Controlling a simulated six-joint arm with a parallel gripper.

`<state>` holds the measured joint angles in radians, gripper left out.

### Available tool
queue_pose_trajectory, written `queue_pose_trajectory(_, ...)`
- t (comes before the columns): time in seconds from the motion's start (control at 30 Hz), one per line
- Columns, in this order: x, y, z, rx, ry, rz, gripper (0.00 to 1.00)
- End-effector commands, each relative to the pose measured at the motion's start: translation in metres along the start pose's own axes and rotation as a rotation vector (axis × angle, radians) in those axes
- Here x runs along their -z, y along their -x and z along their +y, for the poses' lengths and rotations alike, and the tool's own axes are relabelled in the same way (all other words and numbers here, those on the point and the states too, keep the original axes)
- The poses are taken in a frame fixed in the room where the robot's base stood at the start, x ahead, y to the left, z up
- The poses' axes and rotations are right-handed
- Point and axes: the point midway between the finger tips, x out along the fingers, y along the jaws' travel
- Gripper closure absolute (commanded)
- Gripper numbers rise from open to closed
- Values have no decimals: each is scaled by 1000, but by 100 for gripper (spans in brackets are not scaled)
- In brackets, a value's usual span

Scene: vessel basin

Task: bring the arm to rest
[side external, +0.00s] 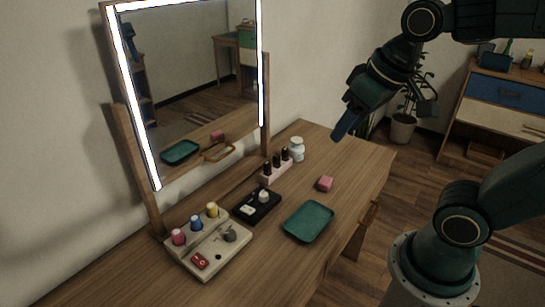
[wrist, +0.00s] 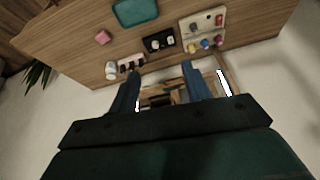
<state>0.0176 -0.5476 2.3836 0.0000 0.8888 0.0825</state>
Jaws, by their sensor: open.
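My gripper (side external: 345,122) hangs in the air above the right end of the wooden vanity table (side external: 355,180), apart from everything on it. In the wrist view, my gripper (wrist: 160,84) shows two blue fingers spread apart with nothing between them. The far end of the table and the mirror lie beyond the fingers there. In the side view one finger largely hides the other.
On the table are a green tray (side external: 308,222), a pink block (side external: 325,184), a black tray (side external: 257,206), a bottle rack (side external: 275,172), a white jar (side external: 297,149) and a beige holder (side external: 208,244) with coloured pots. A lit mirror (side external: 190,80) stands behind.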

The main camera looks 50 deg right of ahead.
Motion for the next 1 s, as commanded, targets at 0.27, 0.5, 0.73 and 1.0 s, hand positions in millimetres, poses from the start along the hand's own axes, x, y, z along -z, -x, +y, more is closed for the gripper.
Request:
queue_pose_trajectory(0.27,-37,11,0,9,80,63,52)
queue_pose_trajectory(0.5,-45,12,0,11,100,75,52)
queue_pose_trajectory(0.73,-45,12,0,11,99,74,52)
queue_pose_trajectory(1.0,-45,12,0,11,98,74,52)
